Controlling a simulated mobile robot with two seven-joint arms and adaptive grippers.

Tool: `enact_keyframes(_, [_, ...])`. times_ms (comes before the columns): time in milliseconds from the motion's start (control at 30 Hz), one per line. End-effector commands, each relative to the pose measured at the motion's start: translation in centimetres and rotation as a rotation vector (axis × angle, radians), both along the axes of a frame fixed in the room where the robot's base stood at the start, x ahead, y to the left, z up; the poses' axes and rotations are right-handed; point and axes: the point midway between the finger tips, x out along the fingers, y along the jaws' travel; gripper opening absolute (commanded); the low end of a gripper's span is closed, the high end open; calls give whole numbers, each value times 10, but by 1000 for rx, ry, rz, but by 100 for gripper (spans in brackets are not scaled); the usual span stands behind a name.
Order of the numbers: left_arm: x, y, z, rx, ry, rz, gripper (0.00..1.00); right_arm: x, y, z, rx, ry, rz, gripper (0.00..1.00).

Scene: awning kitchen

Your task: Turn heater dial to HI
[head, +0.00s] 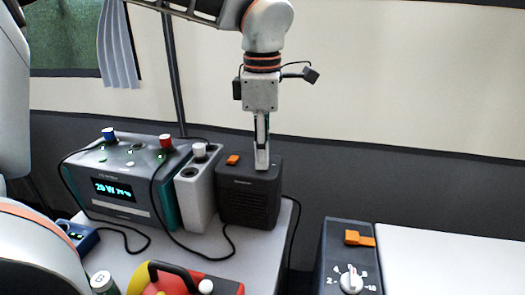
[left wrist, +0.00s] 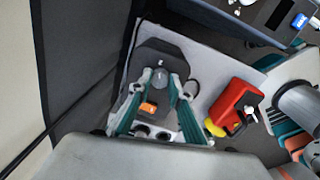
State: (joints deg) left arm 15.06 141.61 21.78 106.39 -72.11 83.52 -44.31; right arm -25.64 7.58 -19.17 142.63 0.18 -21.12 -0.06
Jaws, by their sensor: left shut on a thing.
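The heater (head: 250,200) is a small black box with a slatted front, at the right end of the grey table. An orange switch (head: 233,159) sits on its top. My left gripper (head: 262,162) points straight down onto the heater's top, and its fingers hide the dial in the head view. In the left wrist view, the round grey dial (left wrist: 159,76) lies between the two fingertips (left wrist: 162,84), and the gripper is shut on it. The dial's pointer and any HI mark are too small to read. My right gripper is not in view.
A grey power station (head: 125,180) with a lit display and cables stands left of the heater, beside a pale box (head: 195,195). A red and yellow item (head: 185,280) lies in front. A dark unit (head: 345,265) with a numbered white knob stands to the right.

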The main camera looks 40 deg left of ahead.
Motion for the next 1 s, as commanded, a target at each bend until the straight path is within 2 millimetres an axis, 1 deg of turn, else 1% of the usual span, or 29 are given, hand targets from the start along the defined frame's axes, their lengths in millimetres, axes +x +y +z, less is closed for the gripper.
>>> enact_keyframes(100, [-1, 0, -2, 0, 5, 1, 0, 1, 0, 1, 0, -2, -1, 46])
enact_keyframes(133, [-1, 0, -2, 0, 5, 1, 24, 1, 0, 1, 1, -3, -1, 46])
enact_keyframes(167, [-1, 0, -2, 0, 5, 1, 32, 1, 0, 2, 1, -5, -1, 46])
enact_keyframes(200, [-1, 0, -2, 0, 5, 1, 36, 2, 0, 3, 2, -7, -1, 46])
enact_keyframes(433, [0, 0, -1, -1, 2, 1, 36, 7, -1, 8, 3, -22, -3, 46])
enact_keyframes(500, [0, 0, 0, 0, 1, 1, 36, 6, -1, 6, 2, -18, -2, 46])
enact_keyframes(633, [0, 0, 7, 1, 0, 1, 36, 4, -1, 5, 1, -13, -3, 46])
enact_keyframes(767, [0, -1, 26, 2, -4, 2, 36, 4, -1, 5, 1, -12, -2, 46])
enact_keyframes(1000, [-2, -2, 76, 2, -2, 3, 36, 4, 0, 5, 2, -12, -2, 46])
